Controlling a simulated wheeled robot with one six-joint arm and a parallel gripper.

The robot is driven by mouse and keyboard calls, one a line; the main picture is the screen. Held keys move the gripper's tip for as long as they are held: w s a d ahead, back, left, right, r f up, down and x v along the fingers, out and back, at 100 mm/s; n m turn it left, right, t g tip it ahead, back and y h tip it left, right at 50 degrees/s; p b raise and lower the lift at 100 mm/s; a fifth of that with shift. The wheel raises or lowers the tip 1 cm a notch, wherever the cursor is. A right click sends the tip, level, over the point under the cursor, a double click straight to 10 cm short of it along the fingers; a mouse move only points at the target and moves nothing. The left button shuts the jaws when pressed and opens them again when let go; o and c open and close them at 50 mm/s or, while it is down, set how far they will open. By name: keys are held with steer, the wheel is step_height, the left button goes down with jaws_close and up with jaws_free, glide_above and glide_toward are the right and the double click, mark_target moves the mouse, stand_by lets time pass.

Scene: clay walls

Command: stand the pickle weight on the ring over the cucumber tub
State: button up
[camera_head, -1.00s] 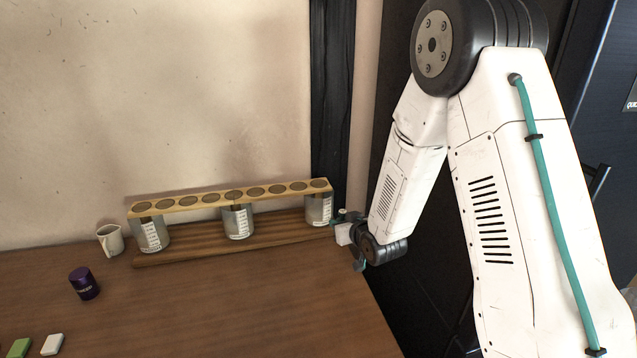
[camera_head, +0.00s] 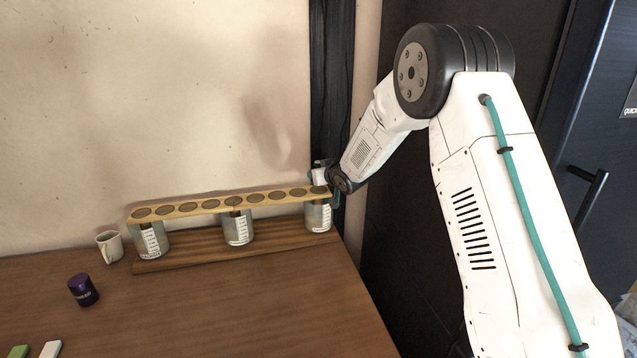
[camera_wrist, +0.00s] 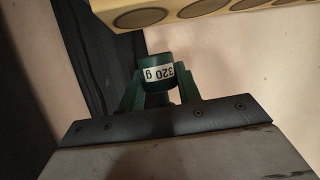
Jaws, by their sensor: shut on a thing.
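My gripper (camera_wrist: 160,92) is shut on a dark green weight (camera_wrist: 157,58) with a white "320 g" label, upside down in the wrist view. In the head view my gripper (camera_head: 322,174) is at the right end of a pale beam (camera_head: 230,203) with a row of round dark ring spots. The beam also shows at the top of the wrist view (camera_wrist: 215,6), apart from the weight. Three grey labelled tubs stand under the beam: left (camera_head: 150,240), middle (camera_head: 238,227) and right (camera_head: 318,217). Their labels are too small to read, so I cannot tell which is the cucumber tub.
The tubs stand on a slatted wooden board (camera_head: 195,250) against the wall. A white jug (camera_head: 110,246), a purple cylinder (camera_head: 83,290), a white block (camera_head: 50,350) and a green block (camera_head: 19,352) are at the left. The table's (camera_head: 240,310) front middle is clear.

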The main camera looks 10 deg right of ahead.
steer(key=shift+w+d+f, duration=0.1)
steer(key=shift+w+d, duration=0.05)
steer(key=shift+w, duration=0.55)
step_height(320, 180, down, 4)
steer(key=shift+r, duration=0.25)
steer(key=o, duration=1.2)
steer(key=shift+f, duration=0.1)
steer(key=shift+r, duration=0.2)
steer(key=v, duration=1.2)
steer(key=shift+s, duration=0.15)
